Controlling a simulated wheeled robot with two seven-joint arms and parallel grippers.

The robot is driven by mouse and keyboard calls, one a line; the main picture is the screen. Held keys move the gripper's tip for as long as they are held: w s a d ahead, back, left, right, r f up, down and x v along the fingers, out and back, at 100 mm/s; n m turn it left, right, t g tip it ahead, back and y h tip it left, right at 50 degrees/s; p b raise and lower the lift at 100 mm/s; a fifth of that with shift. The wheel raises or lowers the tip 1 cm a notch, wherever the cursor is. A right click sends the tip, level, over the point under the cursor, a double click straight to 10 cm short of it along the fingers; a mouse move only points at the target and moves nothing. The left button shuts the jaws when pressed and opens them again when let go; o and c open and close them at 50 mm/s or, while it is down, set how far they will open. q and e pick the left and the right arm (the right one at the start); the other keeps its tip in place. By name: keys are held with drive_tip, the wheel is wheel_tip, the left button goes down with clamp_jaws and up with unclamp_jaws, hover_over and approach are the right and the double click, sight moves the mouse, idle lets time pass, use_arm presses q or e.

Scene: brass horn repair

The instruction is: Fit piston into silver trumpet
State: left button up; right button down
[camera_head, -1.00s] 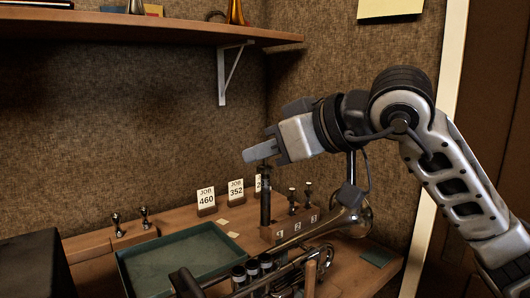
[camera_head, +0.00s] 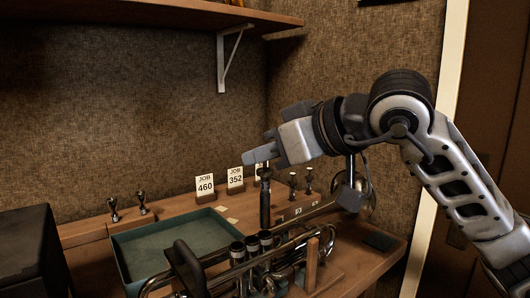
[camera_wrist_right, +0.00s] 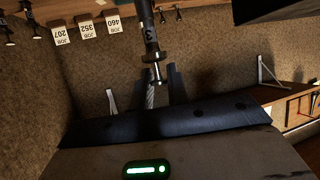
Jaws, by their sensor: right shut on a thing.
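My right gripper (camera_head: 262,160) is shut on the top of a dark, slim piston (camera_head: 265,203), which hangs upright. In the right wrist view the piston (camera_wrist_right: 149,35) shows a light band with a mark like 3, and the gripper's fingers (camera_wrist_right: 163,85) meet at its stem. In the head view the piston's lower end is above and just behind the three valve casings (camera_head: 252,246) of the silver trumpet (camera_head: 285,258), which lies on the bench. A gap seems to remain between piston and casings; the depth is hard to judge. My left gripper is out of view.
A wooden block with number labels (camera_head: 297,211) holds two pistons behind the trumpet. A green tray (camera_head: 128,240) lies left, with two more pistons (camera_head: 142,200) behind it. Job cards (camera_head: 205,185) stand at the back. A wooden post (camera_head: 312,265) rises beside the trumpet.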

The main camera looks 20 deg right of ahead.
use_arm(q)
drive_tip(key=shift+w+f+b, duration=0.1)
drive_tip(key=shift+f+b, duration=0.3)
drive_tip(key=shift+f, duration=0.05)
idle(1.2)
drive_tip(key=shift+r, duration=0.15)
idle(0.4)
